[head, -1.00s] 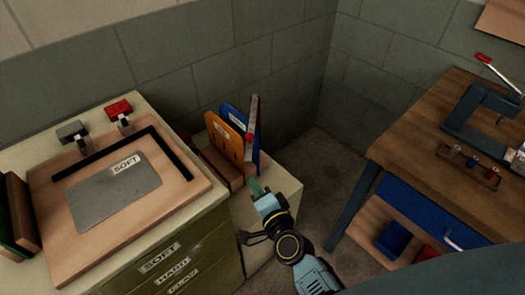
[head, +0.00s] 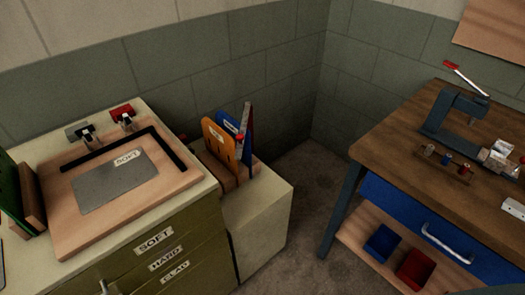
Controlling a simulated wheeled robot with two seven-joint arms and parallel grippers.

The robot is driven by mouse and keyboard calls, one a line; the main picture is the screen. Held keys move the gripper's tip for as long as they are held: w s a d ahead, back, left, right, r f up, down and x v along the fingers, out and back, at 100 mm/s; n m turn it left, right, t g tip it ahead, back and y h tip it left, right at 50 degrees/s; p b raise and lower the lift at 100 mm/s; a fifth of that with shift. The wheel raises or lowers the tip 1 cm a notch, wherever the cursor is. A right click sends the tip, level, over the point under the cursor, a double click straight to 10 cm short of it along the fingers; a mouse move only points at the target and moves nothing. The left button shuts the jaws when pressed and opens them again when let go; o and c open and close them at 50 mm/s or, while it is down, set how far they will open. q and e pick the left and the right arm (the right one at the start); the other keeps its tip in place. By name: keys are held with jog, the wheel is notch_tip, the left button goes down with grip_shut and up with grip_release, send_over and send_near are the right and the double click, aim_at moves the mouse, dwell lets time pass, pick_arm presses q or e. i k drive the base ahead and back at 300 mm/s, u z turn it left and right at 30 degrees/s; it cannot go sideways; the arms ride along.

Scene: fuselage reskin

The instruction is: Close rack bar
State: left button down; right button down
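The rack (head: 229,183) is a small wooden stand on the pale cabinet in the middle of the head view. It holds an orange panel (head: 217,142) and a blue panel (head: 229,124) upright. The rack bar (head: 246,118) is a narrow grey strip with a red knob (head: 240,137). It points steeply upward at the rack's right side, in front of the blue panel; its lower end is hard to make out. Neither of my grippers is in view.
A pale cabinet (head: 264,228) carries the rack, with bare top to its right. At left, an olive drawer unit (head: 196,238) bears a wooden board (head: 73,228) with a grey sheet. A wooden workbench (head: 376,150) stands at right. Floor shows between them.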

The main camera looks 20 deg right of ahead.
aim_at(241, 137)
jog(key=k, duration=0.85)
jog(key=z, duration=0.8)
jog(key=i, duration=1.85)
jog(key=u, duration=0.9)
